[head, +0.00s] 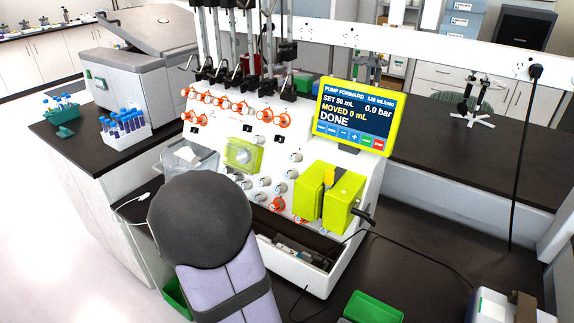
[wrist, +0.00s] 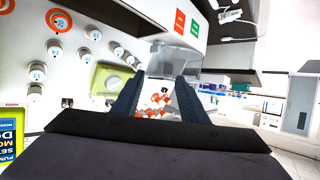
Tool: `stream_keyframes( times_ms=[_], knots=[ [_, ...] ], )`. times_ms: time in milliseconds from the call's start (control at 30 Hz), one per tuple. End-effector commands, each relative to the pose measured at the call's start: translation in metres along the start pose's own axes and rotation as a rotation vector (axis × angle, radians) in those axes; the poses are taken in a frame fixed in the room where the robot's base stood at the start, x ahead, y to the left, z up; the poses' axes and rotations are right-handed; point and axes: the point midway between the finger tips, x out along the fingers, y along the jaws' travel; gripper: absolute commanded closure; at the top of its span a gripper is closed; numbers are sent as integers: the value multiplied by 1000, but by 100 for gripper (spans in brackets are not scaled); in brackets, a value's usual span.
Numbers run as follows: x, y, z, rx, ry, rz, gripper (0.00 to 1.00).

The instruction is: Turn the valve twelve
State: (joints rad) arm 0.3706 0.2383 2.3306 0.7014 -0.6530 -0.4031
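The cell processor (head: 222,125) is a white machine with rows of valve knobs on its sloped face. Orange-ringed valves (head: 236,106) run along its upper part, and white knobs (head: 264,181) sit lower down. An orange-ringed valve (head: 277,203) is near the bottom. In the wrist view, white knobs (wrist: 37,72) and an orange-ringed valve (wrist: 58,20) lie left of my gripper (wrist: 159,78). My gripper is open and empty, with orange-and-white valves (wrist: 155,101) visible between its fingers. The head view hides it behind my arm.
A yellow-framed screen (head: 352,115) reads DONE. Yellow-green pump housings (head: 327,198) project from the face, and a clear tray (head: 190,158) sits at its left. Tube racks (head: 127,140) stand on the left bench. A black cable (head: 515,160) hangs at right.

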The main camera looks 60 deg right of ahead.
Motion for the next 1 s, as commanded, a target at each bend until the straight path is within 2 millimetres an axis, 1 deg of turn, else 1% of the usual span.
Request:
stream_keyframes(
  times_ms=[33,67,100,200,300,400,500,700,867,1000],
  knots=[
    [10,29,-10,15,57,93,60],
    [13,46,-18,22,94,149,60],
    [15,69,-26,28,138,223,60],
    [12,119,-42,30,228,396,60],
    [3,157,-51,22,289,537,60],
    [-6,182,-57,14,327,635,60],
    [-12,195,-59,6,346,691,60],
    [-14,200,-61,3,354,712,60],
    [-8,206,-65,4,354,711,60],
    [4,217,-70,3,353,712,60]
  ],
)
